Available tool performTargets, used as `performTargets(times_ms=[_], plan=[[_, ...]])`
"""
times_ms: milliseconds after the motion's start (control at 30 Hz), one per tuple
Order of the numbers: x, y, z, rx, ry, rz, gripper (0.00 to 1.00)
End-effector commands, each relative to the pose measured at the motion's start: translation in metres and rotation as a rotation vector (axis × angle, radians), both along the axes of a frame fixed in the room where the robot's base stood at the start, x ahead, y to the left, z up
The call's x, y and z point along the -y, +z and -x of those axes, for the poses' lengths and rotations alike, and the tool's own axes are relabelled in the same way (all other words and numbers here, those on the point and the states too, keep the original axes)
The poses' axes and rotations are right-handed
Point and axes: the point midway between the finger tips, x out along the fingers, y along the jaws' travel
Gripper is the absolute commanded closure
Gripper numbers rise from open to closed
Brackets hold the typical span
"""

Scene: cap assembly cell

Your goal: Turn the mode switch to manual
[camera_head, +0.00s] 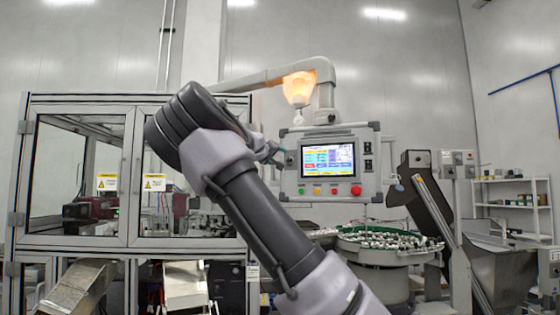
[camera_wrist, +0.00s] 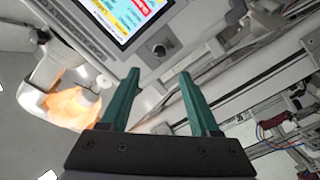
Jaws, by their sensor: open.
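The mode switch is a small dark round knob (camera_wrist: 160,50) on the light grey control panel (camera_wrist: 120,58), beside the screen in the wrist view. In the head view the panel (camera_head: 370,186) hangs from an overhead arm, and the knob's side is by my gripper (camera_head: 275,153). My gripper also shows in the wrist view (camera_wrist: 159,74), with two green fingers apart and nothing between them. The knob appears just beyond the fingertips, roughly centred between them, without clear contact. Its exact pointer setting is too small to read.
The panel has a lit screen (camera_head: 328,161), several coloured buttons and a red emergency stop (camera_head: 356,190). An orange lamp (camera_head: 298,88) glows above. A framed glass enclosure (camera_head: 125,107) stands left. A bowl of small parts (camera_head: 385,252) sits below right of the panel.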

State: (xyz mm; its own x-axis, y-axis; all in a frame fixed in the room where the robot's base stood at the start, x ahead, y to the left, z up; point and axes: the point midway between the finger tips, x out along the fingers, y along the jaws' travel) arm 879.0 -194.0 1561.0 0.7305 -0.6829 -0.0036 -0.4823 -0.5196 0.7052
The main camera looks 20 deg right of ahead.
Motion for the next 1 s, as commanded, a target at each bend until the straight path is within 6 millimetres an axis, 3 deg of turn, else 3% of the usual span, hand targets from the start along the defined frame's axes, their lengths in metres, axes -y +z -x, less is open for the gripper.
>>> performTargets(times_ms=[167, 700, 1000], plan=[[0.007, 0.003, -0.008, 0.002, -0.001, 0.009, 0.37], [0.063, 0.002, -0.067, 0.002, -0.002, 0.006, 0.37], [0.073, 0.002, -0.078, 0.002, 0.001, 0.005, 0.37]])
